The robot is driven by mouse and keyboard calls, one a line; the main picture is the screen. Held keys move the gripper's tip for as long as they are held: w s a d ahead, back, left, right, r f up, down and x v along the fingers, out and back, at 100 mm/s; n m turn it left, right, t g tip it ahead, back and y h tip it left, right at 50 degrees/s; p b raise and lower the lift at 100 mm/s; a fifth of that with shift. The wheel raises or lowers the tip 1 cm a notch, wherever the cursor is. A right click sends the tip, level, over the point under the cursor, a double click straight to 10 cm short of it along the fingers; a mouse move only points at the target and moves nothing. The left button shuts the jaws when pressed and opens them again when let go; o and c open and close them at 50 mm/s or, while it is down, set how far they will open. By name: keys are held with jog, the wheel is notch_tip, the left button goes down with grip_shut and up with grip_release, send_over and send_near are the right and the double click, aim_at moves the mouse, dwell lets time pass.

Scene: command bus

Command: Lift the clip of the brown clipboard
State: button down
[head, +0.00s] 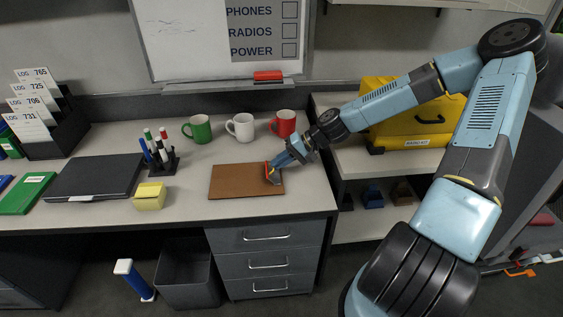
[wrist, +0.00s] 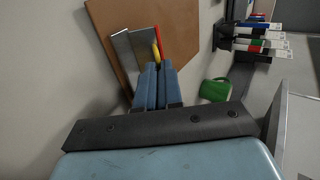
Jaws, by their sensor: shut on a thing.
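The brown clipboard (head: 235,182) lies flat on the desk, in front of the mugs. In the wrist view the clipboard (wrist: 185,20) fills the top middle. Its clip (wrist: 138,46) shows there as a grey metal plate with a red strip and a yellow part. My gripper (head: 272,172) is at the clipboard's right end, shut on the clip. In the wrist view the blue fingers of my gripper (wrist: 156,68) meet at the yellow part. The fingers hide some of the clip, and I cannot tell how far it is raised.
A green mug (head: 200,130), a white mug (head: 241,127) and a red mug (head: 284,123) stand behind the clipboard. A yellow note block (head: 150,196), a pen holder (head: 163,164) and a black binder (head: 95,178) are to the left. A yellow case (head: 413,125) sits on the right shelf.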

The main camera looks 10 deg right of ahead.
jog(key=shift+d+f, duration=0.15)
dwell(0.5)
jog(key=c, duration=1.3)
grip_release()
jog(key=shift+r, duration=0.45)
notch_tip(320, 180, up, 2)
jog(key=shift+r, duration=0.2)
jog(key=shift+s+d+r, duration=0.5)
jog(key=shift+s+r, duration=1.1)
jog(key=shift+s, duration=0.7)
jog(key=shift+s+d+r, duration=0.5)
jog(key=shift+s+r, duration=1.15)
jog(key=shift+s, duration=0.6)
jog(key=shift+s+d+r, duration=0.5)
jog(key=shift+s+r, duration=1.1)
jog(key=shift+s, duration=0.7)
